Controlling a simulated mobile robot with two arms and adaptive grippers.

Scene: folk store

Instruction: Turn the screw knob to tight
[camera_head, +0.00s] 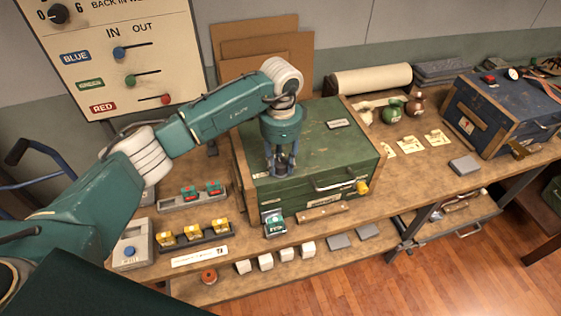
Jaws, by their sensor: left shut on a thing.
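My left gripper (281,168) points down at the left part of the green case's lid (318,148). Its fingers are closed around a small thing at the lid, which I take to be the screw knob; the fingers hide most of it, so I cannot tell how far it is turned. A small pale label (262,175) lies on the lid beside the fingers, and a dark-framed label (338,124) is farther back on the lid. My right gripper is not in view.
The case stands on a wooden bench (440,190). A blue case (505,115) is at the right. Yellow pieces in a rack (195,236) and several white cubes (265,262) lie in front. A sign board (115,45) stands at the back left.

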